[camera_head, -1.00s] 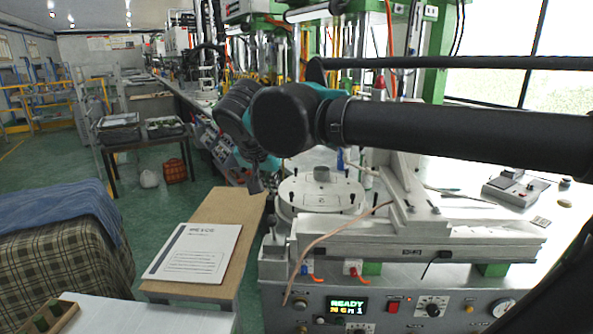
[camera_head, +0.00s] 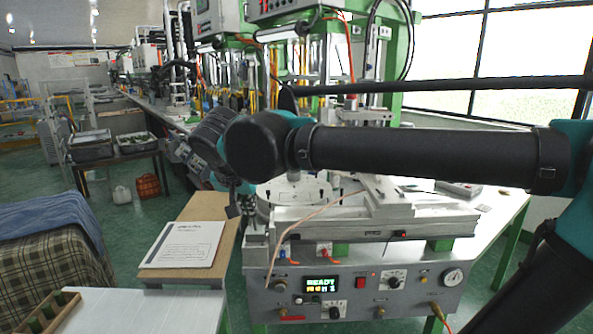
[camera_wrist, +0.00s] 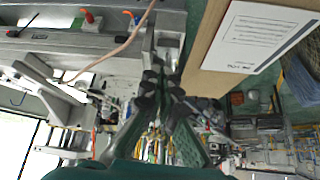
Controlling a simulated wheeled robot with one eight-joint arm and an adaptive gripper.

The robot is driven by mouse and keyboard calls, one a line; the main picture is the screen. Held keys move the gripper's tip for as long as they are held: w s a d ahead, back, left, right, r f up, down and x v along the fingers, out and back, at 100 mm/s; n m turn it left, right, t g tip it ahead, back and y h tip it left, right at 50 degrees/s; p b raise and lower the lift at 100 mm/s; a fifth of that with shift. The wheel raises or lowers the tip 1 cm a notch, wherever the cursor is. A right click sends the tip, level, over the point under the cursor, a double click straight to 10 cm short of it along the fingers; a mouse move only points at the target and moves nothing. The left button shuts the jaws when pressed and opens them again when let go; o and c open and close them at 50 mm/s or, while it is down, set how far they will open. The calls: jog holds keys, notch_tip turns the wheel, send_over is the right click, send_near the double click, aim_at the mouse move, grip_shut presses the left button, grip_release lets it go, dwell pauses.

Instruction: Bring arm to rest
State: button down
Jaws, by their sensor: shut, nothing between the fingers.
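My arm (camera_head: 420,160) stretches across the head view from the right, its long black link roughly level above the injection machine. It bends downward at the left end, where my gripper (camera_head: 233,207) hangs near the left edge of the machine. In the wrist view, the dark fingertips of my gripper (camera_wrist: 161,88) are close together and hold nothing. In the head view the fingers are small and partly hidden by the wrist.
The wax injection machine (camera_head: 350,265) has a lit READY display (camera_head: 321,285). A wooden stand (camera_head: 213,215) with a printed sheet (camera_head: 185,244) stands to its left. A white table (camera_head: 150,308) with a wooden tray (camera_head: 48,312) is at front left. Green floor is open behind.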

jog(key=w+d+f+g, duration=0.1)
jog(key=d+f+g, duration=0.2)
jog(key=d+f, duration=2.05)
jog(key=s+d+f+n, duration=0.1)
jog(key=s+d+f, duration=0.4)
jog(key=d+f, duration=0.1)
jog(key=shift+s+d+f, duration=0.25)
jog(key=shift+s+d, duration=0.15)
jog(key=shift+d, duration=0.15)
